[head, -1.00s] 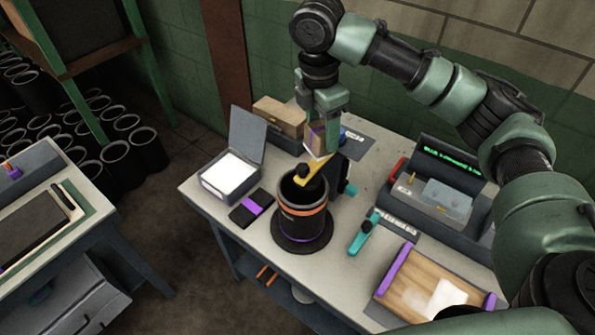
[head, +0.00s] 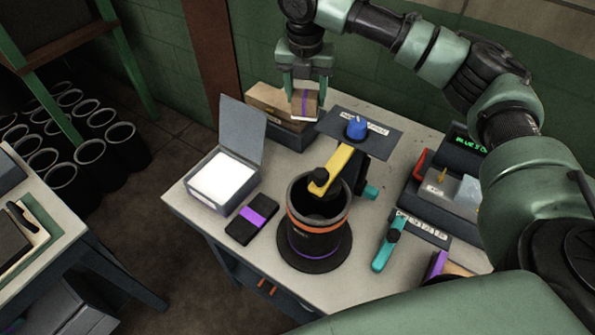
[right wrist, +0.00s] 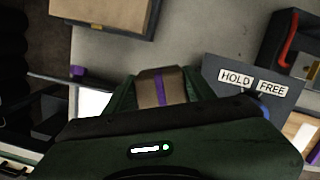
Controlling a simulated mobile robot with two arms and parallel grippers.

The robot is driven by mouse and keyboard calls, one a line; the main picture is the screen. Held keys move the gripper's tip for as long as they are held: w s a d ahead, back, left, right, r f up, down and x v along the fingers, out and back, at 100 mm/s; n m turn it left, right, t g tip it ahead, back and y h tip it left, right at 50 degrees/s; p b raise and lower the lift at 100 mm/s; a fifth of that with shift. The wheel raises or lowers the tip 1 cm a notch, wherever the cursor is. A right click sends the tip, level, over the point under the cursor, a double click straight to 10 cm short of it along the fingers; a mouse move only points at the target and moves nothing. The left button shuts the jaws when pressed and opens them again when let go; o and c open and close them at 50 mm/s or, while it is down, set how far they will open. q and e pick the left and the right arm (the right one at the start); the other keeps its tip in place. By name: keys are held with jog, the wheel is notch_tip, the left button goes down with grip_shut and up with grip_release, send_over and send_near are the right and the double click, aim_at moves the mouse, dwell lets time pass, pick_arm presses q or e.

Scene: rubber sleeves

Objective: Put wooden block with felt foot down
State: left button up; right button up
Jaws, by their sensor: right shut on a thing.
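My right gripper (head: 305,90) is shut on a wooden block (head: 304,104) with a purple band and a pale underside, its felt foot. The gripper points down at the back of the table, with the block in front of the right end of a larger tan wooden piece (head: 268,98) in a grey tray (head: 291,138). I cannot tell whether the block touches anything below. In the right wrist view, the banded block (right wrist: 150,88) shows between the fingers, and the tan piece (right wrist: 105,10) lies apart from it. My left gripper is not in view.
A black cylinder (head: 318,238) with an orange ring and yellow lever (head: 336,168) stands mid-table. A dark HOLD/FREE plate (head: 378,137) with a blue knob is right of the block. An open box (head: 202,196) with a white pad and a black purple-banded pad (head: 240,233) lie left.

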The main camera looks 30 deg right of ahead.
aim_at(306, 107)
notch_tip(306, 107, down, 4)
jog(key=shift+s+r, duration=0.1)
notch_tip(306, 107, down, 17)
jog(key=p, duration=0.2)
jog(key=shift+p, duration=0.4)
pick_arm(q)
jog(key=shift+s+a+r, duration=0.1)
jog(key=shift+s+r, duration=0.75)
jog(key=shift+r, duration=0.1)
pick_arm(e)
jog(key=shift+f, duration=0.4)
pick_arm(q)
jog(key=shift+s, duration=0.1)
pick_arm(e)
jog(key=o, duration=1.3)
jog(key=shift+f, duration=0.1)
jog(key=shift+r, duration=0.2)
pick_arm(q)
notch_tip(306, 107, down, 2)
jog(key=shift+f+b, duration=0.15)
jog(key=shift+b, duration=1)
pick_arm(e)
jog(key=r, duration=0.4)
jog(key=s+r, duration=0.1)
jog(key=r, duration=0.3)
jog(key=a+r, duration=0.1)
jog(key=r, duration=0.3)
jog(key=shift+s, duration=0.15)
